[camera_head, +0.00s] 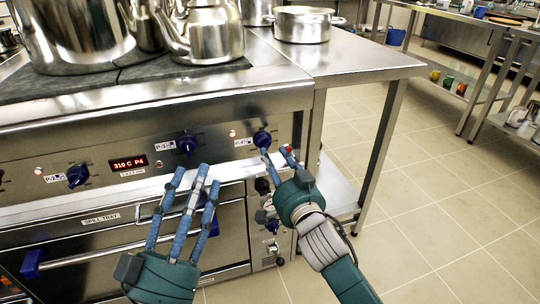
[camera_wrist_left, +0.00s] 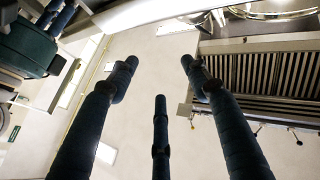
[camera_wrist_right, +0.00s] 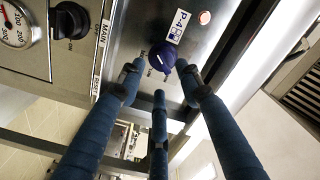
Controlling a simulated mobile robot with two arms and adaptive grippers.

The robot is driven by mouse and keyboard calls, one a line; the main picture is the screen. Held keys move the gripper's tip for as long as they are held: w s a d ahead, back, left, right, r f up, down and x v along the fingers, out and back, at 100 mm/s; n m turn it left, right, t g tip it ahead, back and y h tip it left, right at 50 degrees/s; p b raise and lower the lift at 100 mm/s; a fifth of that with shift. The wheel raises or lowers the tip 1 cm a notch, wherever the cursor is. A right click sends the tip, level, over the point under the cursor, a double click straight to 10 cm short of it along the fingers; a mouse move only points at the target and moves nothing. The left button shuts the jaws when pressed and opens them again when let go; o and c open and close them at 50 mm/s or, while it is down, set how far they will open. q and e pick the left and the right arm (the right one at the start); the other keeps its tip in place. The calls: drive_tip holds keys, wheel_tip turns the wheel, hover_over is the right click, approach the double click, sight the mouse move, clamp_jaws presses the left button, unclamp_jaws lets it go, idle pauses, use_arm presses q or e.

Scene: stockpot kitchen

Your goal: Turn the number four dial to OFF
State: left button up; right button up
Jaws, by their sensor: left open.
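The number four dial (camera_head: 262,138) is a blue knob at the right end of the stove's front panel. In the right wrist view the blue knob (camera_wrist_right: 162,57) sits beside a P-4 label (camera_wrist_right: 179,25); the small markings around it are too small to read surely. My right gripper (camera_head: 276,153) is just below the dial. Its fingers (camera_wrist_right: 158,80) are spread, with the knob beyond their tips; whether a finger touches it I cannot tell. My left gripper (camera_head: 193,180) is open and empty, fingers up, in front of the panel's lower edge.
Other blue knobs (camera_head: 187,144) and (camera_head: 78,175) a further blue knob line the panel. A lit indicator (camera_wrist_right: 204,17) glows near the P-4 label. Steel pots (camera_head: 302,25) and a kettle (camera_head: 207,35) stand on top. Open floor (camera_head: 440,200) lies right.

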sight(267, 148)
drive_tip(key=x, duration=0.4)
drive_tip(key=shift+b, duration=0.4)
use_arm(q)
drive_tip(key=s+r+t, duration=0.2)
drive_tip(key=r, duration=0.1)
drive_tip(key=s+r+t, duration=0.1)
drive_tip(key=shift+s+a+r+h, duration=0.15)
drive_tip(key=shift+r+h, duration=0.25)
use_arm(e)
clamp_jaws()
